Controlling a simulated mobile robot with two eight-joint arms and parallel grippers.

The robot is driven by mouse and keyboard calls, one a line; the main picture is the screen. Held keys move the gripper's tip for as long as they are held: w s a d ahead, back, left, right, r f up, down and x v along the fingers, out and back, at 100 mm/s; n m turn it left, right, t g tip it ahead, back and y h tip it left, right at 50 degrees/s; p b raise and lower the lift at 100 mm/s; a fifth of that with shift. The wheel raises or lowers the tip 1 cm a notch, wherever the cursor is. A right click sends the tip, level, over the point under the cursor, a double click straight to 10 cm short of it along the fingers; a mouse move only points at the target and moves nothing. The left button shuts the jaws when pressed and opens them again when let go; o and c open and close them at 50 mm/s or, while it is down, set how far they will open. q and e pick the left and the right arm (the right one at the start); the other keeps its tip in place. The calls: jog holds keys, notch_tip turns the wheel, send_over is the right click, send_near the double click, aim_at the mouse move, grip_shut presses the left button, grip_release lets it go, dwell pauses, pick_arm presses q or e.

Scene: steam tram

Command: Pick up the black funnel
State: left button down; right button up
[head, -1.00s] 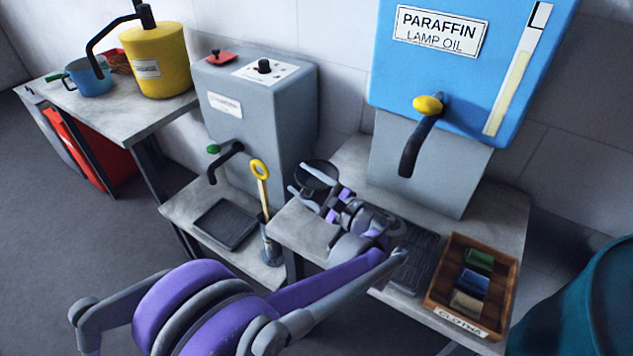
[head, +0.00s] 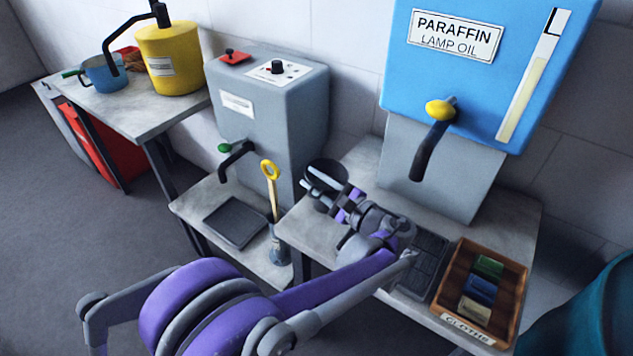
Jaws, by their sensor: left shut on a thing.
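The black funnel (head: 328,171) shows as a dark round rim at the back left of the right-hand metal bench. My left gripper (head: 324,185) reaches over that bench from the front. Its fingers are shut on the funnel, with the rim just beyond the fingertips. The lower part of the funnel is mostly hidden by the fingers, so I cannot tell whether it touches the bench. My right gripper is not in view.
A blue paraffin tank (head: 470,75) with a yellow-handled tap (head: 438,112) stands behind the bench. A wooden cloth box (head: 512,290) and a black drip tray (head: 425,262) lie to the right. A yellow-ringed dipper (head: 269,171) stands upright on the left, beside the grey dispenser (head: 290,125).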

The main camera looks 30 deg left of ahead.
aim_at(315, 184)
pick_arm(q)
notch_tip(315, 184, up, 7)
jog(key=shift+d+f+p, duration=0.1)
jog(key=shift+d+p, duration=0.05)
jog(key=shift+p, duration=0.75)
jog(key=p+v, duration=0.1)
jog(key=v, duration=1.6)
jog(key=shift+d+f, duration=0.3)
jog(key=shift+d, duration=0.05)
jog(key=shift+s, duration=0.1)
notch_tip(315, 184, up, 3)
jog(key=p, duration=0.2)
jog(key=shift+a+p, duration=0.1)
jog(key=shift+p, duration=0.2)
